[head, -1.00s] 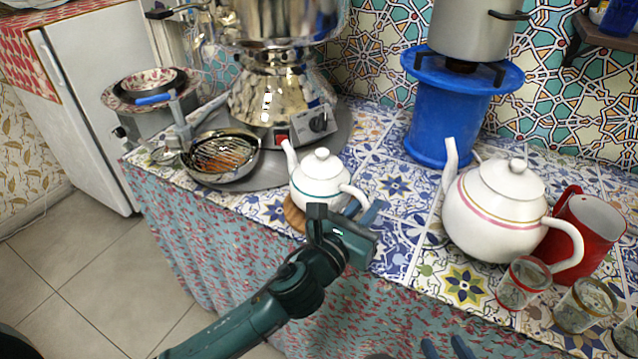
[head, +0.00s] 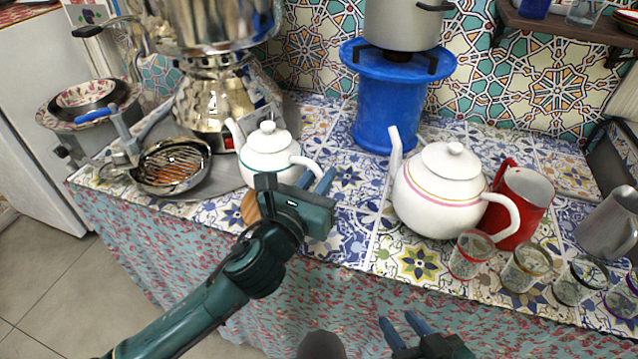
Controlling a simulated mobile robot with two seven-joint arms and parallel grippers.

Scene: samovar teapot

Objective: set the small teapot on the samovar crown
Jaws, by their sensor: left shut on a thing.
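The small white teapot (head: 266,152) with a green band is upright, raised slightly above the round wooden stand (head: 250,208). My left gripper (head: 318,183) is shut on its handle, on the right side of the pot. The gripper body hides part of the handle and the lower pot. The shiny metal samovar (head: 212,95) stands behind and to the left of the teapot. My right gripper (head: 402,328) is open and empty at the bottom edge, in front of the counter.
A large white teapot (head: 438,195), a red jug (head: 522,200) and several glasses (head: 470,255) stand to the right. A blue stand (head: 388,112) carries a metal pot (head: 402,22). A grill pan (head: 172,168) lies left of the teapot. Tiles between the two teapots are clear.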

